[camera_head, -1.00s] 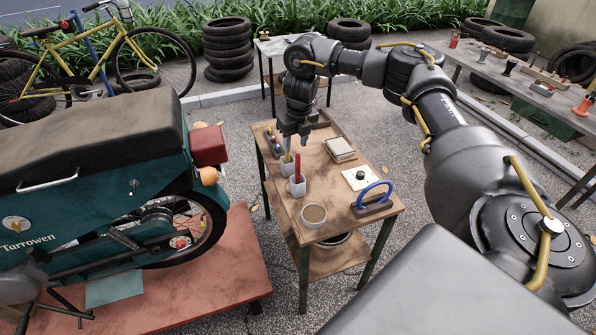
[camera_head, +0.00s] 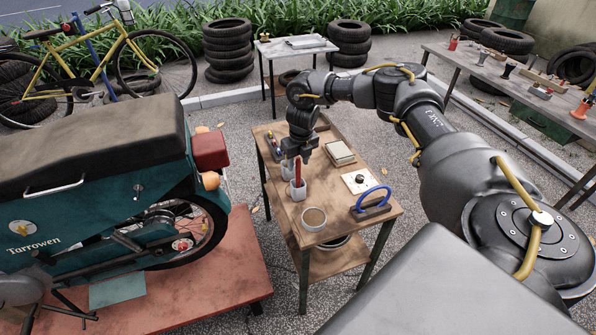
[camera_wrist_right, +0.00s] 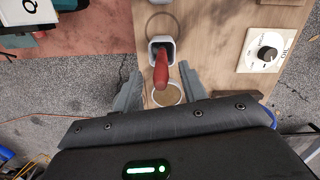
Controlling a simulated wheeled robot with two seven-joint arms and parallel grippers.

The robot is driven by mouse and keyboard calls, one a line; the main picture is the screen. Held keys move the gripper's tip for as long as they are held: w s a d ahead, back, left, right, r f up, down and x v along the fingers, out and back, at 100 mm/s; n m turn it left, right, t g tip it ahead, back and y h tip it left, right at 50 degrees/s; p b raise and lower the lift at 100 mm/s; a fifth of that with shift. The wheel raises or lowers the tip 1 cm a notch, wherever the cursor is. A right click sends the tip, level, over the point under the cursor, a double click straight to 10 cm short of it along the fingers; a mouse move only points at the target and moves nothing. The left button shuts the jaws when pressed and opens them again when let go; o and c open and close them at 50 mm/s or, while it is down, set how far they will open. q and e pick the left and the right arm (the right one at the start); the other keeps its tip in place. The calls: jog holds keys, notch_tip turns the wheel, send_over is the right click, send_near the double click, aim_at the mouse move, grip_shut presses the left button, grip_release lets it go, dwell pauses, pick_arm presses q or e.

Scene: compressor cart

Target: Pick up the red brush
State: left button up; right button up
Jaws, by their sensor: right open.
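The red brush (camera_head: 298,171) stands upright in a small white holder (camera_head: 298,190) on the wooden cart (camera_head: 285,217). In the right wrist view its red handle (camera_wrist_right: 161,70) rises from the holder (camera_wrist_right: 161,46) toward the camera. My right gripper (camera_wrist_right: 160,88) is open, with one finger on each side of the handle's near end; I cannot tell whether either finger touches it. In the head view the right gripper (camera_head: 296,160) is just behind and above the brush and partly overlaps it. My left gripper is not in view.
A second white holder (camera_head: 287,169) stands close behind. The teal motorcycle (camera_head: 110,200) stands at the left.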

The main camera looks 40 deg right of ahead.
aim_at(298, 167)
jog(key=f, duration=0.3)
jog(key=shift+w+d+f+p, duration=0.1)
jog(key=shift+w+p, duration=0.15)
jog(key=shift+p, duration=0.05)
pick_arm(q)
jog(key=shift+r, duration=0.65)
pick_arm(e)
grip_shut()
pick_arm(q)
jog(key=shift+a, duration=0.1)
